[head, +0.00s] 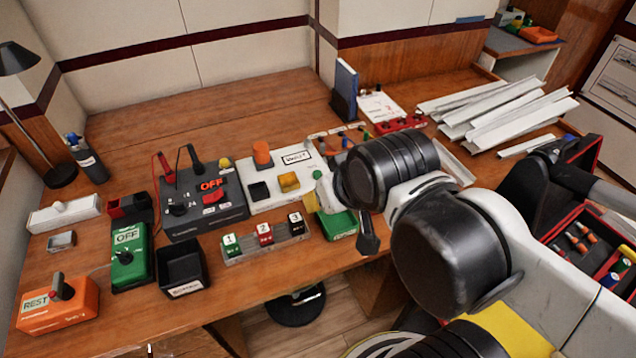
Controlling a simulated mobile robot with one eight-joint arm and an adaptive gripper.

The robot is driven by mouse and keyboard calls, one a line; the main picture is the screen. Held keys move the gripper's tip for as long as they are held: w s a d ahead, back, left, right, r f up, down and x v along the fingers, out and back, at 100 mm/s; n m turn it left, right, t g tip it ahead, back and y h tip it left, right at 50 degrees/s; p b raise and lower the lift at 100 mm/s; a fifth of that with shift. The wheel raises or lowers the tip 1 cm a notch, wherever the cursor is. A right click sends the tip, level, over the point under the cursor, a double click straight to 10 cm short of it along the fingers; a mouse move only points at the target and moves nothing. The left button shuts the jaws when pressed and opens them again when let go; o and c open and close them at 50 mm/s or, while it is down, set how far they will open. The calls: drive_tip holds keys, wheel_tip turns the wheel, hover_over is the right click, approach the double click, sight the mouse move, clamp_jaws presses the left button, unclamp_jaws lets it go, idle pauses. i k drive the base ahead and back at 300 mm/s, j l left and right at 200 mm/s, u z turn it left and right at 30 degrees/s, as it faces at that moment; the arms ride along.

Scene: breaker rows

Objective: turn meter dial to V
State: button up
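A green box (131,271) that looks like the meter lies on the left part of the bench. Its display reads OFF (127,236). A black dial (122,257) sits below the display; its pointer direction is too small to read, and I see no V mark. My arm comes in from the right, well away from the green box. A dark piece that seems part of my gripper (369,236) shows below the arm near the bench's front edge, beside another green box (338,224). The rest of the gripper is hidden behind the arm, so its opening does not show.
An orange box (58,307) reading REST stands left of the green box. An empty black bin (182,269) is at its right, and a dark grey unit (203,204) with a red OFF label behind. A rack of numbered blocks (266,240) and a white panel (265,190) lie between it and my arm.

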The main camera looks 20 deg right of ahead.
sight(125, 257)
drive_tip(key=u, duration=1.25)
